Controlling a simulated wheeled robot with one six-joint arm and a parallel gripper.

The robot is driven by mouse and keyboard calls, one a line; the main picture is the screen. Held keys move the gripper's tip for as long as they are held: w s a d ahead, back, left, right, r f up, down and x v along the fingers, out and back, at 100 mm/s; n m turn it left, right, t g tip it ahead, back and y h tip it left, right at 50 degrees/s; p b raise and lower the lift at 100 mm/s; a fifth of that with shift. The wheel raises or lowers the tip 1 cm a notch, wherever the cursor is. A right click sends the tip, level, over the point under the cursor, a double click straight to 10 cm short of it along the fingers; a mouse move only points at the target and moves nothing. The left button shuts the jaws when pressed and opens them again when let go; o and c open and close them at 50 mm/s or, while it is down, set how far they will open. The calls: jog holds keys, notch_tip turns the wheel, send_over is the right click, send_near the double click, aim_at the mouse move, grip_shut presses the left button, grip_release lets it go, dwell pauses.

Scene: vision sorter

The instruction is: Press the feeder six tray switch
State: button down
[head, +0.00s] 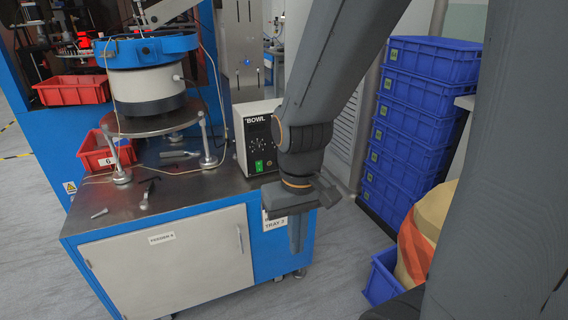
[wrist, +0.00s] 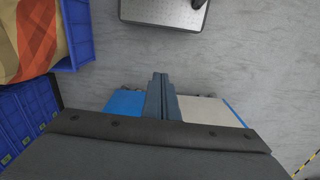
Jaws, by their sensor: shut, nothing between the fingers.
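My gripper (head: 296,248) is shut and empty, pointing down in front of the right end of the feeder cabinet (head: 175,262) in the head view. Its shut fingers also show in the wrist view (wrist: 161,80). The cabinet has a cream door with a small label that seems to read feeder 6. A control box (head: 258,136) marked BOWL, with a green switch (head: 258,166), stands on the cabinet top. A white label (head: 275,223) beginning TRAY is on the cabinet's blue end, partly hidden by my gripper. I cannot tell which control is the tray switch.
A blue bowl feeder (head: 146,50) stands on the cabinet, with a red bin (head: 98,158) and loose tools beside it. Blue crates (head: 412,125) are stacked at right. A blue bin (head: 382,278) with a tan and orange sack stands nearer. Grey floor is open between.

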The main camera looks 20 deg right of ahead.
jog(key=w+d+f+n+t+b, duration=0.3)
jog(key=w+d+f, duration=0.15)
jog(key=w, duration=0.45)
jog(key=w+d+f+n+t+h+b, duration=0.1)
jog(key=w+d+f+n+t+b, duration=0.15)
jog(key=w+d, duration=0.4)
jog(key=w+d+f+n+t+b, duration=0.3)
jog(key=w+f+t, duration=0.1)
jog(key=w, duration=0.6)
jog(key=w+d+f+n+t+y+b, duration=0.1)
jog(key=w+d+f+n+t+b, duration=0.1)
jog(key=w+d+n+t+b, duration=0.4)
jog(key=d+n+t+b, duration=0.1)
jog(key=d+n+t, duration=0.3)
jog(key=shift+d+y, duration=0.15)
jog(key=shift+y, duration=0.15)
jog(key=shift+f, duration=0.1)
jog(key=w, duration=0.4)
jog(key=w+r, duration=0.1)
jog(key=w, duration=0.9)
jog(key=shift+a+r, duration=0.25)
jog(key=shift+r, duration=0.05)
